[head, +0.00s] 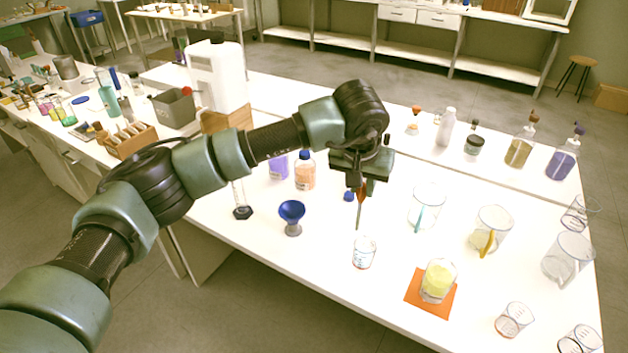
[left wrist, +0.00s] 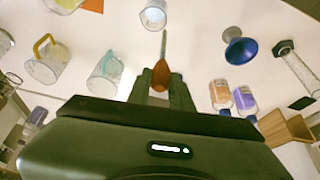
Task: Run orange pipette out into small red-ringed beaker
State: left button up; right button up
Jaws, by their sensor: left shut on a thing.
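My left gripper (head: 364,178) is shut on the orange pipette (head: 361,200) and holds it upright, bulb up and thin tip down. In the left wrist view the pipette's orange bulb (left wrist: 161,75) shows between the fingers. A small clear beaker (head: 364,253) with reddish marks stands just in front of the tip. It also shows in the left wrist view (left wrist: 153,15), beyond the tip. The tip appears above its rim level and outside it. Another small beaker (head: 514,320) with a reddish ring low down stands at the front right. My right gripper is out of view.
A blue funnel (head: 292,212) stands left of the small beaker. A yellow-filled beaker (head: 438,281) sits on an orange mat (head: 414,292). Large beakers (head: 427,205) (head: 492,230) stand to the right. Orange (head: 305,175) and purple (head: 278,168) bottles stand behind the funnel.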

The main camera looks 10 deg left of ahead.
pick_arm(q)
jog(key=shift+m+h, duration=0.3)
jog(key=shift+m, duration=0.4)
jog(key=shift+s+d+f+b, duration=0.1)
jog(key=shift+d+f+b, duration=0.55)
jog(key=shift+f+b, duration=0.4)
jog(key=shift+d+f+b, duration=0.6)
jog(key=shift+f+b, duration=0.25)
jog(key=shift+b, duration=0.25)
grip_shut()
dwell(1.7)
